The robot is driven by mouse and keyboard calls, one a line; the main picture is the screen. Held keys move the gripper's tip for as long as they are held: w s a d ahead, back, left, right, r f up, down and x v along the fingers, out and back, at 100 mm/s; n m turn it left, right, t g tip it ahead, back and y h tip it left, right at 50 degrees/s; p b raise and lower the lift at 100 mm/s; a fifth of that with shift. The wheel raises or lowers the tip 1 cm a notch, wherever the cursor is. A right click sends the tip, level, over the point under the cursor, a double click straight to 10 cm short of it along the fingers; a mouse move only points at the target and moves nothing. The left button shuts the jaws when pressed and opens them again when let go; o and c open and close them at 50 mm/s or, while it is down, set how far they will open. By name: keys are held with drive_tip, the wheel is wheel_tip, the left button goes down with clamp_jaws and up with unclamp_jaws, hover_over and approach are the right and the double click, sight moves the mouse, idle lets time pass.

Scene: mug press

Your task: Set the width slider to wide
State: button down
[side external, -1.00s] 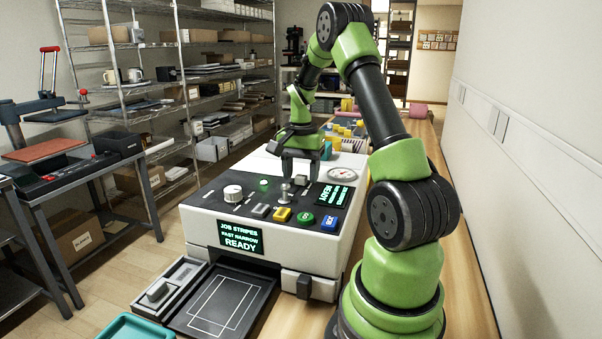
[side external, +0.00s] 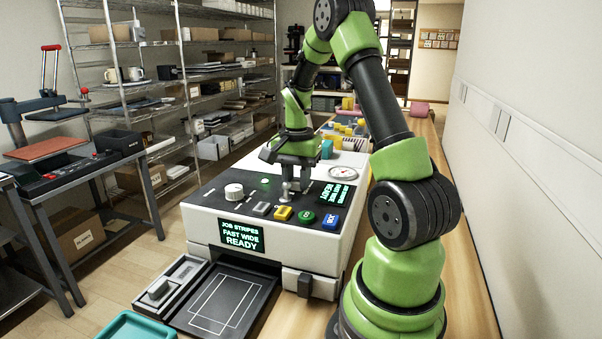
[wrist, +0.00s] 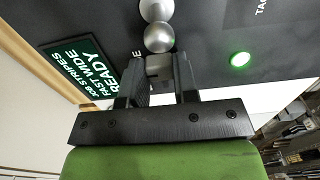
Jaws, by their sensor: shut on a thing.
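The machine's control panel (side external: 230,205) holds the width slider. My gripper (side external: 297,178) points down over the panel, just behind a silver ball-topped lever (side external: 285,190). In the wrist view my gripper (wrist: 160,70) is shut on a small grey slider knob (wrist: 159,66), beside a label whose visible end reads "E". The front display (side external: 240,236) reads "JOB STRIPES FAST WIDE READY". It also shows in the wrist view (wrist: 90,65). In the side view the knob is mostly hidden by the fingers.
The silver lever stands very near my fingertips, with its balls (wrist: 158,37) ahead of them. A white dial (side external: 234,191), a grey button (side external: 261,209), a yellow button (side external: 282,213), a green button (side external: 306,217) and a blue button (side external: 329,222) line the panel. A gauge (side external: 343,172) sits behind.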

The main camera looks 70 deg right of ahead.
sight(296, 182)
drive_tip(key=shift+a, duration=0.35)
drive_tip(key=c, duration=0.9)
unclamp_jaws()
drive_tip(key=shift+r, duration=0.1)
wheel_tip(296, 182, up, 10)
drive_tip(key=shift+f, duration=0.1)
